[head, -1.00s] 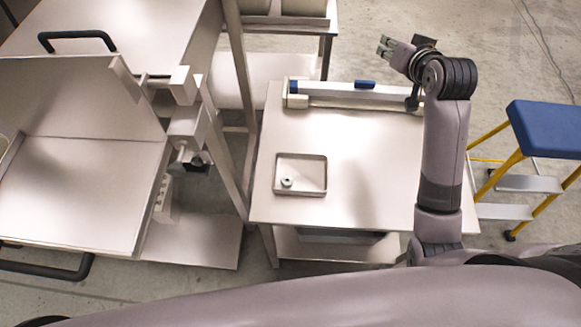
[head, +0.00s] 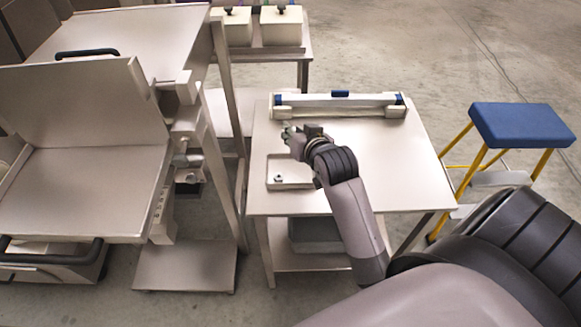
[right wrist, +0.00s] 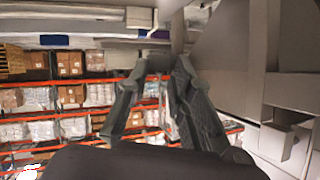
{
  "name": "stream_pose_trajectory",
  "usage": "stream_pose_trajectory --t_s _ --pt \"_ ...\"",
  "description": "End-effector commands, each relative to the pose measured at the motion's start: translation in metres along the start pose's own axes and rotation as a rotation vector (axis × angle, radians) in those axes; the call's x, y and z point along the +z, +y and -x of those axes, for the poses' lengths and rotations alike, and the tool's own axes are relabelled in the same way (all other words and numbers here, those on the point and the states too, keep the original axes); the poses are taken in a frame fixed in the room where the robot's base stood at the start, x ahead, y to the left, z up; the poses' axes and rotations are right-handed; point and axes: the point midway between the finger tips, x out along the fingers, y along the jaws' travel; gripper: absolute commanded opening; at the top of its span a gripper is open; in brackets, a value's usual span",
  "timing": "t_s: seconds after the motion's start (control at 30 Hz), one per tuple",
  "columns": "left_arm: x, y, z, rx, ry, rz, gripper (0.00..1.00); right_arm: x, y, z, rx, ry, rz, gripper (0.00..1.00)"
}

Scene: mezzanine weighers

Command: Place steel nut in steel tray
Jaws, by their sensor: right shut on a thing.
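The steel tray (head: 297,181) is a shallow square tray on the left part of the steel table. One steel nut (head: 278,177) lies inside it, near its front left corner. My right gripper (head: 287,131) is above the table, just beyond the tray's far edge in the picture. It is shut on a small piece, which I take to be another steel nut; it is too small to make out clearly. In the right wrist view the two fingers (right wrist: 158,66) converge on it. My left gripper is not in view.
A long white device with blue ends (head: 338,106) lies along the table's (head: 400,170) back edge. A blue-topped yellow step stool (head: 520,124) stands at right. A steel machine with an open pan (head: 90,185) and a frame post stand at left. The table's right half is clear.

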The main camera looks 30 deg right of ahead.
Motion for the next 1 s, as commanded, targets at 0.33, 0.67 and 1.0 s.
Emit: stream_pose_trajectory --t_s 0.33,0.67,1.0 --pt "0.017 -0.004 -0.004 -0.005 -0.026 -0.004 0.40 0.065 0.016 -0.033 -0.001 -0.001 -0.001 0.00" --pt "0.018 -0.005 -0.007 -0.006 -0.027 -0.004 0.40 0.100 0.024 -0.050 -0.001 -0.003 0.000 0.00" --pt "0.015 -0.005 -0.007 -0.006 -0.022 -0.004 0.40 0.107 0.026 -0.055 -0.002 0.002 -0.001 0.00"
